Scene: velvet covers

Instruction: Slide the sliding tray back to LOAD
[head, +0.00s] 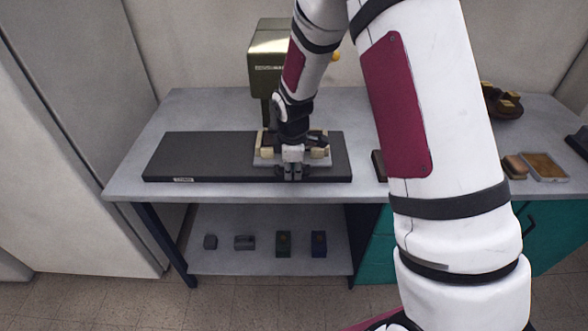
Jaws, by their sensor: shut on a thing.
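The sliding tray (262,162) is a small pale plate with cream blocks on it. It sits on the right part of a long dark base (205,150), in front of an olive-green machine (268,48). A small white label (184,180) is on the base's front edge near its left end; its text is too small to read surely. My gripper (292,172) points down at the tray's front edge, near its middle, and is shut on part of the tray. The fingers and wrist hide the grasped part and some of the tray's middle.
The base left of the tray is bare. My arm covers much of the table's right side. A dark block (378,165), a brown brush-like block (515,167) and a framed brown tray (545,167) lie there. Several small items (283,243) stand on the lower shelf (262,262).

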